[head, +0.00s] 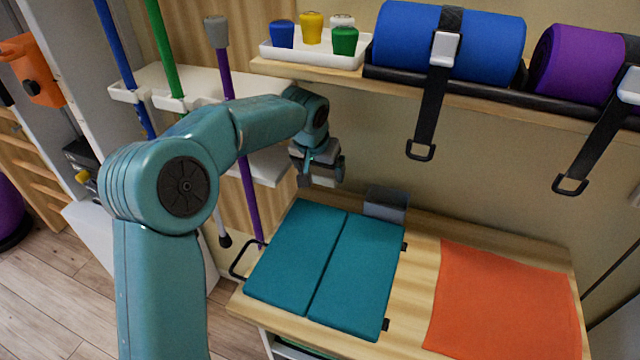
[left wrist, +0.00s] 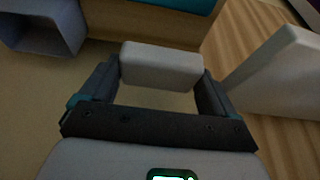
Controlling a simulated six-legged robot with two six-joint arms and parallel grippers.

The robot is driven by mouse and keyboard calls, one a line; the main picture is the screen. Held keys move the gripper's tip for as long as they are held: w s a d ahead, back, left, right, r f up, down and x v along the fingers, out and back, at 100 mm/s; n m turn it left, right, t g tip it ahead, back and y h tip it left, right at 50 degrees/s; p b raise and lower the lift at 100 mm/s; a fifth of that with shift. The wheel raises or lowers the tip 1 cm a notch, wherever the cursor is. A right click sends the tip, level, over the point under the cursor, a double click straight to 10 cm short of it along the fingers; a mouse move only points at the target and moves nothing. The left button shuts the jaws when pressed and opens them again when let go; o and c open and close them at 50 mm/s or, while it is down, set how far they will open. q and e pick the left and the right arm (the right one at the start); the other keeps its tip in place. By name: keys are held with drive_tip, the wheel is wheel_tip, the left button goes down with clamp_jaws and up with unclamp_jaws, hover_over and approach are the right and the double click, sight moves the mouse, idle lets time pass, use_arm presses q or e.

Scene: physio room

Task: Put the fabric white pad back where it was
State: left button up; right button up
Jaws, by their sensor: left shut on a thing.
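The white pad (left wrist: 160,65) is a small pale block with rounded edges. It sits between the two fingers of my left gripper (left wrist: 158,85), which is shut on it. In the head view, my left gripper (head: 320,174) hangs in front of the wall, above the back of the wooden table, and the pad (head: 323,181) shows partly between its fingers. A grey open box (head: 386,204) stands at the table's back edge, below and to the right of the gripper; it also shows in the left wrist view (left wrist: 42,28). My right gripper is not in view.
A teal folded mat (head: 330,265) and an orange cloth (head: 505,305) lie on the table (head: 415,290). A white rack (head: 270,162) with upright poles is close behind my left arm. A wooden shelf (head: 480,102) above carries a white tray (head: 315,56) and strapped rolls with hanging buckles.

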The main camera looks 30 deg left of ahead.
sight(318, 182)
use_arm(q)
wheel_tip(318, 182, down, 5)
drive_tip(key=shift+f+b, duration=0.1)
drive_tip(key=shift+b, duration=0.35)
drive_tip(key=shift+w+a+f, duration=0.1)
drive_tip(key=shift+w+f, duration=0.1)
drive_tip(key=shift+f, duration=0.15)
drive_tip(key=shift+f, duration=0.25)
drive_tip(key=o, duration=0.7)
drive_tip(key=shift+r, duration=0.1)
drive_tip(key=shift+c, duration=0.2)
drive_tip(key=shift+r, duration=0.25)
drive_tip(key=p+v, duration=0.1)
drive_tip(key=v, duration=0.6)
drive_tip(key=shift+s, duration=0.1)
drive_tip(key=shift+s+r, duration=0.1)
drive_tip(key=shift+r, duration=0.05)
